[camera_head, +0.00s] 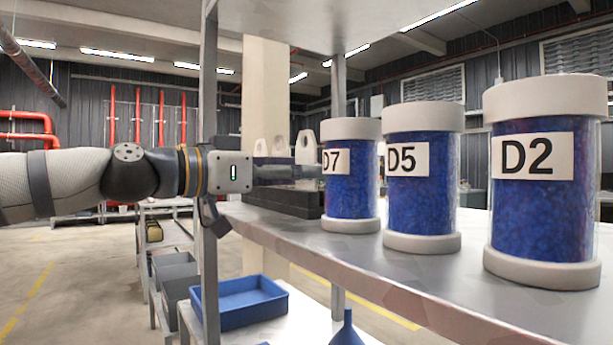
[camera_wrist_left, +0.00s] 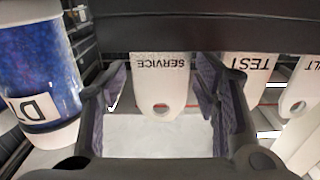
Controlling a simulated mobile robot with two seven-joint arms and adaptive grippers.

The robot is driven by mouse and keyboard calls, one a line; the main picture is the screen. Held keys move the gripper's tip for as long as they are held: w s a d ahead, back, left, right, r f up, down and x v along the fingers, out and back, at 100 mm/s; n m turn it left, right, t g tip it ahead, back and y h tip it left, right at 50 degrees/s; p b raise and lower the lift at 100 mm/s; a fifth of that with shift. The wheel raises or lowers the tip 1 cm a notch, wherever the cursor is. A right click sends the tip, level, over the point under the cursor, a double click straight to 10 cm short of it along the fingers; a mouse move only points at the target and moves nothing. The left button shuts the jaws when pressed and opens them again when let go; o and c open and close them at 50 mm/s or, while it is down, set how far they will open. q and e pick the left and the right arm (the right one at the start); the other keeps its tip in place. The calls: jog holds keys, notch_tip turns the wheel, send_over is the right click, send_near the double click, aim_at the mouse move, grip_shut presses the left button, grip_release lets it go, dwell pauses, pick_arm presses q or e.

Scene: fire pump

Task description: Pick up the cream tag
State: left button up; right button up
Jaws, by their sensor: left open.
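Several pale tags with holes stand in a row at a black block (camera_head: 285,200) on the shelf. In the left wrist view they appear inverted: a pale tag marked SERVICE (camera_wrist_left: 159,78), one marked TEST (camera_wrist_left: 245,75) and one ending in "LT" (camera_wrist_left: 300,85). Their shades are close, so I cannot tell which is cream. The SERVICE tag also shows in the head view (camera_head: 306,147), nearest the jars. My left gripper (camera_head: 298,172) is open; in the wrist view its fingers (camera_wrist_left: 160,98) lie either side of the SERVICE tag, with gaps visible. My right gripper is not in view.
Blue-filled jars labelled D7 (camera_head: 348,205), D5 (camera_head: 423,205) and D2 (camera_head: 540,220) stand on the metal shelf (camera_head: 330,243), D7 close by the tags. A shelf post (camera_head: 208,80) rises beside my left wrist. A blue tray (camera_head: 240,305) sits lower down.

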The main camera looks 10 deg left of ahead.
pick_arm(q)
jog(key=shift+w+d+f, duration=0.1)
jog(key=shift+w+d, duration=0.2)
jog(key=shift+a, duration=0.1)
jog(key=c, duration=0.7)
jog(key=shift+r, duration=0.55)
jog(key=r, duration=0.2)
jog(key=s+r, duration=0.1)
jog(key=shift+s+r+p, duration=0.1)
jog(key=shift+r+p, duration=0.25)
jog(key=shift+r, duration=0.05)
jog(key=shift+s+a+r+p, duration=0.1)
jog(key=shift+s+r+p, duration=0.65)
jog(key=shift+s+r, duration=0.95)
jog(key=shift+s+a+r+p, duration=0.1)
jog(key=shift+s+r+p, duration=0.7)
jog(key=shift+s, duration=1.65)
jog(key=shift+s+a+r+p, duration=0.1)
jog(key=shift+s+r+p, duration=0.55)
jog(key=shift+s+r, duration=1.1)
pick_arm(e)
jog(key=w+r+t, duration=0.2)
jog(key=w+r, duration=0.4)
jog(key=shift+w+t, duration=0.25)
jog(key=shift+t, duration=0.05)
